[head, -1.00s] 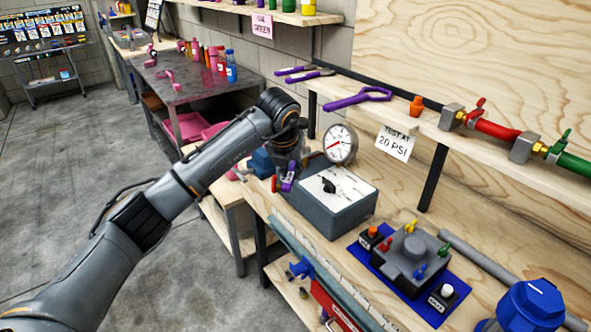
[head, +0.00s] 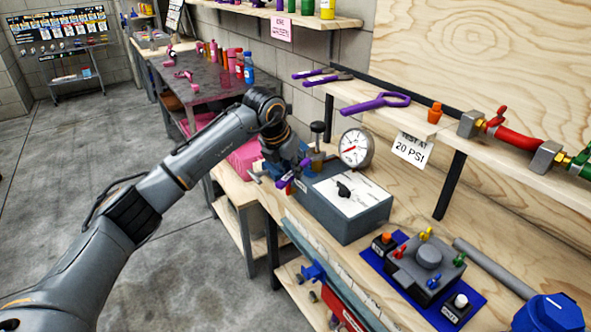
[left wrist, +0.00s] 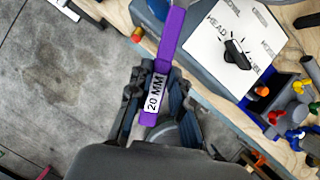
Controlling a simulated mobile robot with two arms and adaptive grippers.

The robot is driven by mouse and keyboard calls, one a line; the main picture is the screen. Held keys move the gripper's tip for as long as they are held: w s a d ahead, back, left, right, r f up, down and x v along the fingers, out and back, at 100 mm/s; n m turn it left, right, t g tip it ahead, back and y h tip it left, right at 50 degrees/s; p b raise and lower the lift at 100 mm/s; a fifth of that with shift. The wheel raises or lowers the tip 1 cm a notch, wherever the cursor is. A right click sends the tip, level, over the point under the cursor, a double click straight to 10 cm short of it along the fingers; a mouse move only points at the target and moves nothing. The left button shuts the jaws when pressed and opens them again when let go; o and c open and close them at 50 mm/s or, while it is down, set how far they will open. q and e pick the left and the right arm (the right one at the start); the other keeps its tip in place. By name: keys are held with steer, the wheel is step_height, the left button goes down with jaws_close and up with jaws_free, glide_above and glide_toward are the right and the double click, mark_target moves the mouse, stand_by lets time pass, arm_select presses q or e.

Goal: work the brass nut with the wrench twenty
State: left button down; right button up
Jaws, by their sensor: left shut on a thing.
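My left gripper (left wrist: 150,105) is shut on a purple wrench (left wrist: 171,42) whose white label reads "20 MM". In the head view the wrench (head: 287,182) shows as a small purple piece below my left gripper (head: 280,168), beside the left end of the grey-blue box. My right gripper is not in view.
The grey-blue box (head: 330,215) with a white top and black knob stands right of the gripper. A pressure gauge (head: 355,148) stands behind it. Purple tools (head: 377,103) lie on the shelf above. A blue mat (head: 455,312) with a valve block lies at front right.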

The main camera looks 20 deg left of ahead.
mark_target(278, 184)
arm_select(q)
steer(key=shift+w+a+m, duration=0.15)
steer(key=shift+a+m, duration=0.15)
steer(key=shift+a, duration=0.15)
steer(key=shift+d, duration=0.4)
steer(key=shift+s, duration=0.3)
steer(key=shift+s+a, duration=0.2)
steer(key=shift+s, duration=1)
steer(key=shift+s+a, duration=0.35)
steer(key=shift+s, duration=0.2)
steer(key=shift+s+a+b, duration=0.3)
steer(key=shift+s, duration=0.65)
